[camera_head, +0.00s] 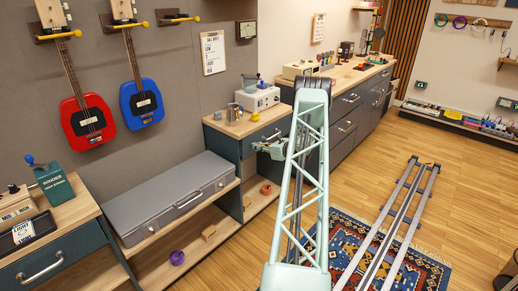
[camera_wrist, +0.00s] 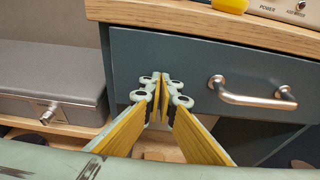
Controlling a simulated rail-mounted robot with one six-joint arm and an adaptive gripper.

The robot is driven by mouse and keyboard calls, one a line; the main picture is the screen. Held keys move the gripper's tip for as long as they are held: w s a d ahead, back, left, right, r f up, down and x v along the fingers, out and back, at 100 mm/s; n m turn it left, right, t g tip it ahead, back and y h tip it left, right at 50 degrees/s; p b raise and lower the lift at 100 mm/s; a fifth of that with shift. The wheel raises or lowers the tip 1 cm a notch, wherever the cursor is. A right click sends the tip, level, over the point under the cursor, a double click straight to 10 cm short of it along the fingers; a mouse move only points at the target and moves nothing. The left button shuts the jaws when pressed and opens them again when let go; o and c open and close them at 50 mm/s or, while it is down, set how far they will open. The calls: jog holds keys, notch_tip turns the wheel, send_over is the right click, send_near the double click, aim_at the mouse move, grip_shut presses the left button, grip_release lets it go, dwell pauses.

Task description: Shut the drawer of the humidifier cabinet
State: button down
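The humidifier cabinet (camera_head: 222,143) stands against the wall in the middle of the head view, with a wooden top. Its dark blue-green drawer (camera_wrist: 190,65) fills much of the wrist view, just below the top edge. The drawer's metal bar handle (camera_wrist: 255,98) is right of my gripper. I cannot tell how far out the drawer stands. My gripper (camera_wrist: 160,78) has its yellow-padded fingers nearly together, with nothing visible between them. Its tips are at the lower left of the drawer front; contact is unclear. In the head view, my arm partly hides the drawer's right side.
A white device (camera_head: 257,98) stands on the cabinet top. A grey case (camera_head: 170,195) lies on the low bench to the left. A longer dark counter (camera_head: 345,125) continues to the right. A patterned rug (camera_head: 350,235) and floor rails (camera_head: 395,225) lie in front.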

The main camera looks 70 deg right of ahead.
jog(key=shift+w+r, duration=0.15)
jog(key=shift+w, duration=0.05)
jog(key=shift+s, duration=0.1)
jog(key=f+p+v, duration=0.1)
jog(key=p+v, duration=0.1)
jog(key=v, duration=1.2)
jog(key=shift+s+f, duration=0.2)
jog(key=shift+f, duration=0.05)
dwell(0.6)
